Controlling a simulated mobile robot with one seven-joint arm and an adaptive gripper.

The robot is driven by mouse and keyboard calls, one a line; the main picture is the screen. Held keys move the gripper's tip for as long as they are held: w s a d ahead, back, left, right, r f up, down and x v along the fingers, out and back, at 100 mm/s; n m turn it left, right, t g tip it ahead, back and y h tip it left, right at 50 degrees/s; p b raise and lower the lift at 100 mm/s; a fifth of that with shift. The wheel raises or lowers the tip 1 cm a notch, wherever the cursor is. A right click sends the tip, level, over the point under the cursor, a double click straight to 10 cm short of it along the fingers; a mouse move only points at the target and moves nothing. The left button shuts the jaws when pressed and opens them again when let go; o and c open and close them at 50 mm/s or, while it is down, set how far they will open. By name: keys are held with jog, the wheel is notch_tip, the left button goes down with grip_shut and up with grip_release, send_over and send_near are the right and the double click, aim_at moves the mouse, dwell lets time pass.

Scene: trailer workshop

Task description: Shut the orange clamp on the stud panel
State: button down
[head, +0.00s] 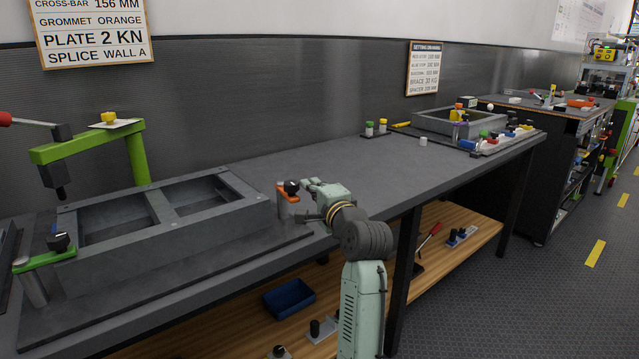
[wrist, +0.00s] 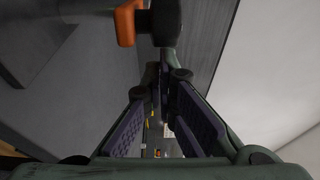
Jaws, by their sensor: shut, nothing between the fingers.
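The orange clamp (head: 283,198) stands at the right end of the grey stud panel (head: 205,222), with a black knob (head: 292,187) on top. My gripper (head: 308,185) is just right of the knob, shut and empty. In the wrist view the orange arm (wrist: 127,22) and the dark knob show at the top edge, beyond the fingertips of my gripper (wrist: 158,75). I cannot tell whether the fingers touch the knob. The clamp's lower post is partly in view in the head view; how far its arm reaches over the panel is unclear.
A green clamp (head: 45,260) with a black knob stands at the panel's near left corner. A tall green press arm (head: 136,155) rises behind the panel. A blue bin (head: 289,298) sits on the shelf below.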

aim_at(287, 191)
jog(key=shift+s+a+m+t+h+p, duration=0.2)
jog(key=shift+s+a+m+h+p, duration=0.15)
jog(key=shift+h+p, duration=0.2)
jog(key=shift+s+a+m+t+h+p, duration=0.2)
jog(key=shift+m+h+p, duration=0.25)
jog(key=shift+h, duration=0.2)
jog(key=s+a+h+p, duration=0.1)
jog(key=s+a+m+h+p, duration=0.1)
jog(key=a, duration=0.1)
jog(key=a+m+h, duration=0.1)
jog(key=m+h, duration=0.1)
jog(key=h, duration=0.1)
jog(key=shift+s+a+t, duration=0.3)
jog(key=shift+a, duration=0.05)
jog(key=a+m+g+h+b, duration=0.2)
jog(key=a+m+h+b, duration=0.4)
jog(key=b, duration=0.5)
jog(key=h, duration=0.2)
jog(key=shift+w+g+h, duration=0.3)
jog(key=shift+w, duration=0.05)
